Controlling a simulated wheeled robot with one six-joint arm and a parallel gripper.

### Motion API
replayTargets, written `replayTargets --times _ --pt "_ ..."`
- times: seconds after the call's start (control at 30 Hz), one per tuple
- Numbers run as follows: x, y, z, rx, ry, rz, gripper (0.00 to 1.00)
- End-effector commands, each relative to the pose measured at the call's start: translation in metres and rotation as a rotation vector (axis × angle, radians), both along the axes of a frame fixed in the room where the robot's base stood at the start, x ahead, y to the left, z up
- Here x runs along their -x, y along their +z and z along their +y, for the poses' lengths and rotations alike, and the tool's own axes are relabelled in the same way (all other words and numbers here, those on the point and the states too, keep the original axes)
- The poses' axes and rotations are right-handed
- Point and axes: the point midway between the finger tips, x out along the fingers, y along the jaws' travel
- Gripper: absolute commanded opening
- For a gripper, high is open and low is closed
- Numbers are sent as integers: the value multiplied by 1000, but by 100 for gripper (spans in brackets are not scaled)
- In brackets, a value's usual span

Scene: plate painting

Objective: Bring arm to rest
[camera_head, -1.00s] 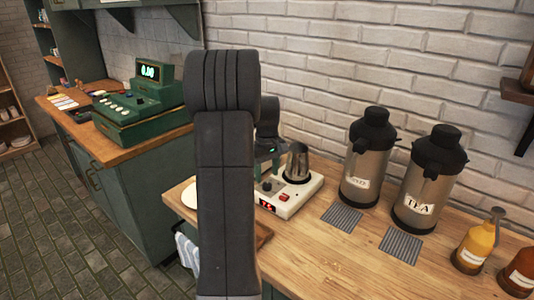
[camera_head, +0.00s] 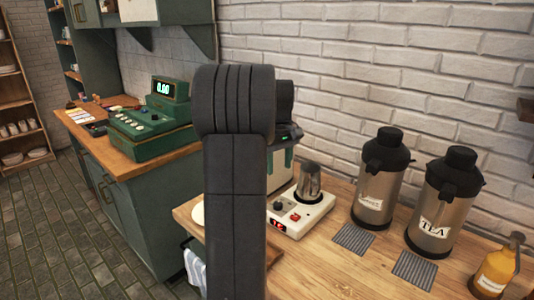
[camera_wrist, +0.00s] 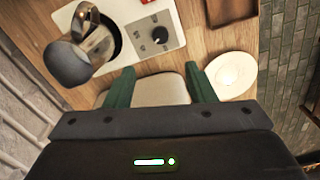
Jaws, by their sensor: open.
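My arm stands upright in the middle of the head view and hides most of my gripper. No object is visibly gripped.
A white hot plate (camera_head: 304,216) with a metal pitcher (camera_head: 310,182) stands close to my gripper. Two flasks (camera_head: 383,180) (camera_head: 440,210) and a syrup bottle (camera_head: 496,268) stand to the right. A green cash register (camera_head: 155,125) is at left. A white plate (camera_wrist: 232,76) lies near my gripper.

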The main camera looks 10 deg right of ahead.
Motion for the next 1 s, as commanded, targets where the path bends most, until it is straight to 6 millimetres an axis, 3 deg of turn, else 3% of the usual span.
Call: replayTargets --times 0.17,0.7,0.9,1.0 --pt "0 -18 0 -1 0 4 50" --pt "1 -118 0 -1 0 5 50" --pt "1 -138 0 -1 0 3 50" --pt "0 -138 0 -1 13 1 50"
